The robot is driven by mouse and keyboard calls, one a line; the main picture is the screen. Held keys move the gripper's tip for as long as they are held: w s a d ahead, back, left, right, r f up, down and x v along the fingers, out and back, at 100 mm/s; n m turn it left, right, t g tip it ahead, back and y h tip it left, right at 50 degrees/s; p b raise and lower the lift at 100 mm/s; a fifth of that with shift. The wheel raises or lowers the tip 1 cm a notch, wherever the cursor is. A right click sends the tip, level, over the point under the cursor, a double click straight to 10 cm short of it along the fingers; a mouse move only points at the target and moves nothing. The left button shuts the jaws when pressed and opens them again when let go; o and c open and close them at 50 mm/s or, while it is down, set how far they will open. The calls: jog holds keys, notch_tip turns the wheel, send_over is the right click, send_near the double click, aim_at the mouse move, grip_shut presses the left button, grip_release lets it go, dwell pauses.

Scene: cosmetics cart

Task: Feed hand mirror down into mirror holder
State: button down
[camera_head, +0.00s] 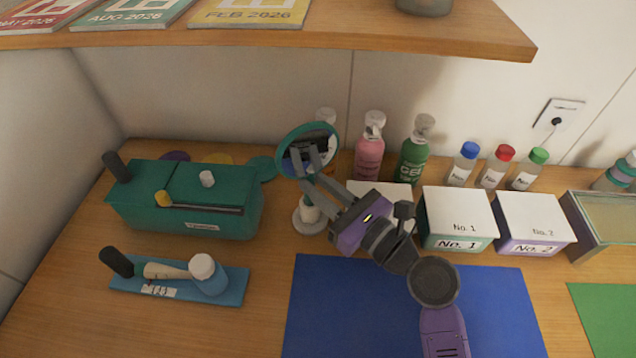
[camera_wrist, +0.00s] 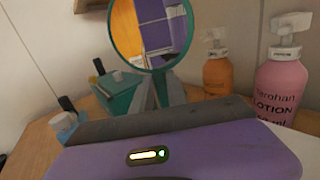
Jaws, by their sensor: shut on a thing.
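The hand mirror (camera_head: 290,139) has a round teal rim and reflecting glass. It is upright and slightly tilted in the head view, and its glass fills the top middle of the wrist view (camera_wrist: 150,28). My gripper (camera_head: 308,163) is shut on the mirror, its fingers crossing in front of the lower disc. A pale round base with a short upright post, apparently the mirror holder (camera_head: 305,224), stands on the table just below the mirror.
A teal box (camera_head: 180,212) stands left, with a blue tray (camera_head: 231,291) in front. Pink (camera_head: 369,160) and green (camera_head: 412,163) pump bottles stand behind to the right. Lidded boxes (camera_head: 458,218) lie right. A wooden shelf (camera_head: 330,37) overhangs the back.

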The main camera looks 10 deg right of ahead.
jog(key=shift+f, duration=0.35)
dwell(0.3)
jog(key=c, duration=1.2)
grip_release()
jog(key=shift+c, duration=0.2)
jog(key=shift+s, duration=0.1)
jog(key=b+v, duration=0.1)
jog(key=v, duration=0.6)
jog(key=shift+s+d, duration=0.2)
jog(key=shift+s, duration=0.1)
